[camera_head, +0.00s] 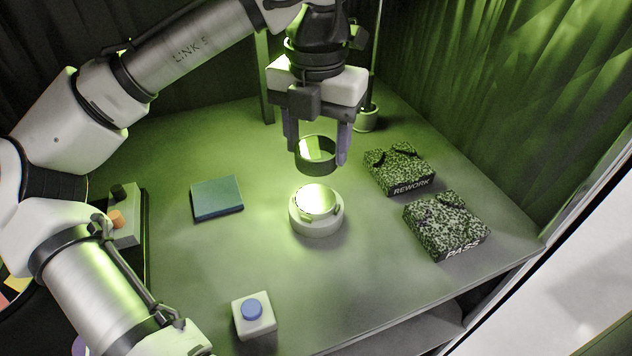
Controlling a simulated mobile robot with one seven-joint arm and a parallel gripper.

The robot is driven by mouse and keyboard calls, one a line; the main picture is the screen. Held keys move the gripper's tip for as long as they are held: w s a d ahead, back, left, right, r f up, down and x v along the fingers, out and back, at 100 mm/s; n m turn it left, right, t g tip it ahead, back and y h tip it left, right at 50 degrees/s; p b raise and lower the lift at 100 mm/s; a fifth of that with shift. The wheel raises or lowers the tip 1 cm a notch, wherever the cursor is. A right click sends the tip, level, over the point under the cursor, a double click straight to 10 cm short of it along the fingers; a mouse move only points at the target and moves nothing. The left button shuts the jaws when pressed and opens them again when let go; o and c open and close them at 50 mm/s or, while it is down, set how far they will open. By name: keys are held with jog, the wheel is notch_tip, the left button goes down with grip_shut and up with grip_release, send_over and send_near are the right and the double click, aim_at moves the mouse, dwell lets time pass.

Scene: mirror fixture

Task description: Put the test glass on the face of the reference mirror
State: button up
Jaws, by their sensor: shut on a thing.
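My gripper (317,149) points down above the middle of the table, with its two fingers on either side of a dark-rimmed ring with a clear, shiny centre, the test glass (316,168). The gripper is shut on it. The glass is held up in the air, a little above and apart from the reference mirror. The reference mirror (316,199) is a bright round face on a white round mount (317,224) standing on the table. Small clips show at the mirror's edge. Nothing rests on its face.
Two speckled boxes marked REWORK (399,168) and PASS (446,224) stand at the right. A green-blue square pad (217,198) lies left of the mount. A white block with a blue button (253,315) is at the front. A post base (367,119) stands behind.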

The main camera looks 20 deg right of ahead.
aim_at(316, 147)
notch_tip(316, 147, down, 7)
jog(key=shift+f, duration=0.15)
dwell(0.4)
jog(key=o, duration=1.1)
jog(key=shift+f, duration=0.15)
notch_tip(316, 147, up, 12)
jog(key=shift+r, duration=0.2)
